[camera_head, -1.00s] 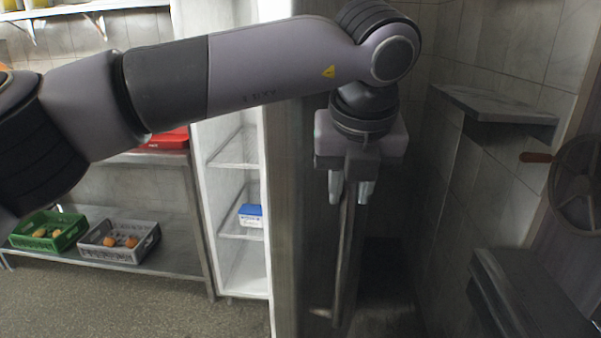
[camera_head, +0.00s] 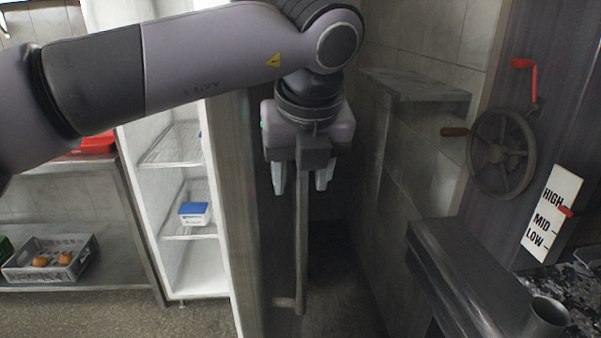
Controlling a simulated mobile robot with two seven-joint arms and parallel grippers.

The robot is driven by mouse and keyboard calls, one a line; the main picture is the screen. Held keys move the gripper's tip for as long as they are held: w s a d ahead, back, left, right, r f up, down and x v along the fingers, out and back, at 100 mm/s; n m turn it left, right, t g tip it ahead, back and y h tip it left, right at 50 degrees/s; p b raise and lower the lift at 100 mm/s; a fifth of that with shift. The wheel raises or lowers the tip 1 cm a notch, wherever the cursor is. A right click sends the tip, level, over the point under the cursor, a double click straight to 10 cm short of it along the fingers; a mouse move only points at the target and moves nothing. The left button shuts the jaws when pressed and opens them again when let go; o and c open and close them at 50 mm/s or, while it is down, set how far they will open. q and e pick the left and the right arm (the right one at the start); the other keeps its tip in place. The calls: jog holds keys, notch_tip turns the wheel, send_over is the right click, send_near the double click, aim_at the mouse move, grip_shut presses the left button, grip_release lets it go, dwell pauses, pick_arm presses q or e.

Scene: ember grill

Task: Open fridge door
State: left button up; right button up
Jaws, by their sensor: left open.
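The fridge's white interior (camera_head: 190,255) shows at the left with wire shelves, so its door is open. The fridge door (camera_head: 242,220) is a grey panel seen at a steep angle, right of the interior. Its long vertical handle (camera_head: 302,235) stands out on the right side of the door. My left gripper (camera_head: 300,184) points down at the handle's upper part, with one finger on each side of the bar. The fingers are open, with visible gaps to the bar. My gripper body hides the handle's top. My right gripper is not in view.
A blue-lidded box (camera_head: 195,213) sits on a fridge shelf. A grey crate (camera_head: 50,262) stands on the rack at left. A wall ledge (camera_head: 415,85), a handwheel (camera_head: 502,152) and the grill with its HIGH-MID-LOW sign (camera_head: 552,215) are at right. Dark floor lies clear beyond the handle.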

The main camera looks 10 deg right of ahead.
pick_arm(q)
jog(key=v, duration=0.7)
jog(key=shift+b, duration=0.35)
